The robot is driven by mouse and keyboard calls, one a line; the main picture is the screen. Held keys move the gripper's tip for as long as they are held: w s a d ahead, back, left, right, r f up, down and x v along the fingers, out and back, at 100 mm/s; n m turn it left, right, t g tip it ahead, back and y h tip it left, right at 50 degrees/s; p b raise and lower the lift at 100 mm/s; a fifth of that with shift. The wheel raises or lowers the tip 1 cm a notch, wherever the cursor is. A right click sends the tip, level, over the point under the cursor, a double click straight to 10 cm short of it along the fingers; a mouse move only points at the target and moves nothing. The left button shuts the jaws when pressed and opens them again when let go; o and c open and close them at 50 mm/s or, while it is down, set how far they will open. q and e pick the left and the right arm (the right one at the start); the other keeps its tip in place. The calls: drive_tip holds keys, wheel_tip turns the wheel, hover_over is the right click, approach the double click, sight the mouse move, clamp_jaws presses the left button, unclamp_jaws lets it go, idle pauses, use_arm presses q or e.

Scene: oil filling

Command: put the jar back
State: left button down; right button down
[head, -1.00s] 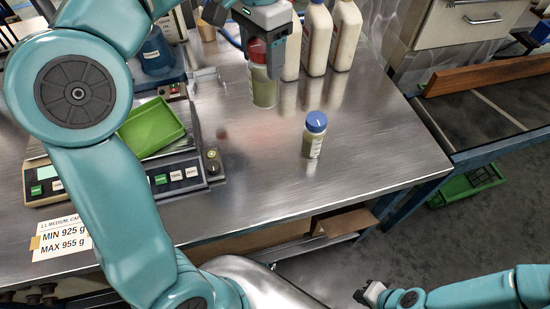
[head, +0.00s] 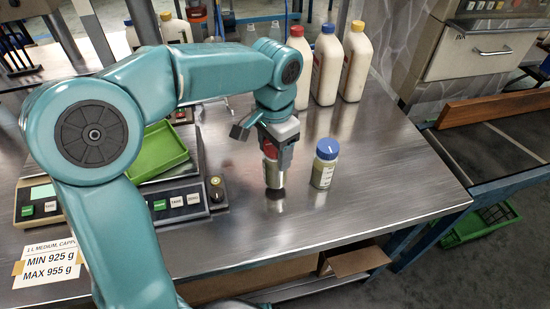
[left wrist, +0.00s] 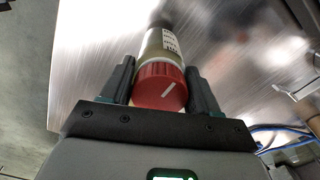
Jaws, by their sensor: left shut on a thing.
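A jar with a red lid (head: 272,173) is held upright by my left gripper (head: 274,150), near the front middle of the steel table. I cannot tell whether its base touches the table. In the left wrist view, the two fingers (left wrist: 161,85) are closed on either side of the red lid (left wrist: 160,86), and the jar's pale labelled body extends away beyond it. A second jar with a blue lid (head: 324,165) stands upright on the table just to the right, apart from the held jar. My right gripper is out of view.
A green tray (head: 160,158) sits on a scale (head: 180,205) at the left. Several pale bottles (head: 327,70) stand at the back. The table (head: 385,165) is clear right of the blue-lidded jar, up to its right edge.

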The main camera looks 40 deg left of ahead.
use_arm(q)
drive_tip(key=shift+f, duration=0.85)
drive_tip(key=shift+w+f, duration=0.1)
drive_tip(key=shift+f, duration=0.25)
drive_tip(key=shift+c, duration=1.3)
unclamp_jaws()
drive_tip(key=shift+f, duration=0.15)
